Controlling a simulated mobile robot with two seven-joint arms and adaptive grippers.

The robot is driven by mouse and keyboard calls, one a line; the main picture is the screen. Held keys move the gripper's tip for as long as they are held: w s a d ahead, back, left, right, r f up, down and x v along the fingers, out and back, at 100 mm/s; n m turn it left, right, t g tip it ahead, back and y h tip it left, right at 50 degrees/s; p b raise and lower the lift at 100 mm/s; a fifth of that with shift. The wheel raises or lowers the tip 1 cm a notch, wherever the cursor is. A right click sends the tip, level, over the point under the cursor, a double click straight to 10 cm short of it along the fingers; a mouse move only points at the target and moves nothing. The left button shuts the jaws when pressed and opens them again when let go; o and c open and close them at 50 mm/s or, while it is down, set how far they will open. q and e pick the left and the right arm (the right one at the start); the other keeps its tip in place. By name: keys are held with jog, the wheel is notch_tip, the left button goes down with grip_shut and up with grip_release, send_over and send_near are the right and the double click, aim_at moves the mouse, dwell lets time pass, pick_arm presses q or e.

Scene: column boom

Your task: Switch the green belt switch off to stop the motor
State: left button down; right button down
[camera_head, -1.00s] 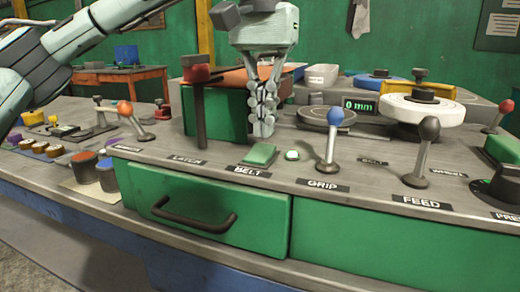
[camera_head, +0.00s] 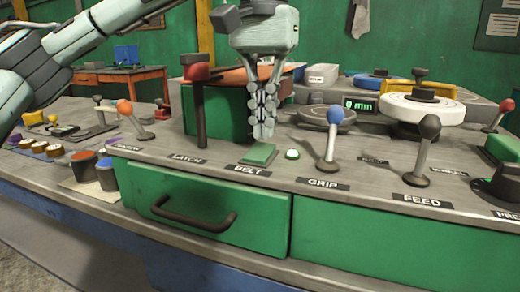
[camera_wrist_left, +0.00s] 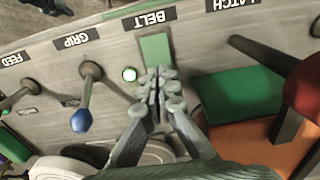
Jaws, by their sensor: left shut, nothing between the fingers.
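The green belt switch (camera_head: 258,155) is a flat green rocker on the panel above the BELT label (camera_head: 253,170). A small lamp (camera_head: 292,154) glows green in a pale ring just to its right. My left gripper (camera_head: 263,137) is shut and empty, pointing down, with its fingertips just above and behind the switch's far edge. I cannot tell if they touch it. The left wrist view also shows the switch (camera_wrist_left: 155,48) beyond the closed fingertips (camera_wrist_left: 156,78). My right gripper is not in view.
The red-knobbed LATCH lever (camera_head: 199,105) stands close left of the gripper. The blue-knobbed GRIP lever (camera_head: 332,140) stands to the right, and the FEED lever (camera_head: 424,150) further right. A green block (camera_head: 225,115) is behind. A drawer (camera_head: 205,205) is below.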

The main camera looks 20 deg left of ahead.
aim_at(263, 145)
pick_arm(q)
jog(key=shift+f+b, duration=0.4)
jog(key=shift+f, duration=0.4)
dwell(0.4)
notch_tip(263, 145, up, 5)
jog(key=p, duration=0.5)
jog(key=shift+r+p, duration=0.1)
jog(key=shift+p, duration=0.3)
jog(key=shift+r, duration=0.9)
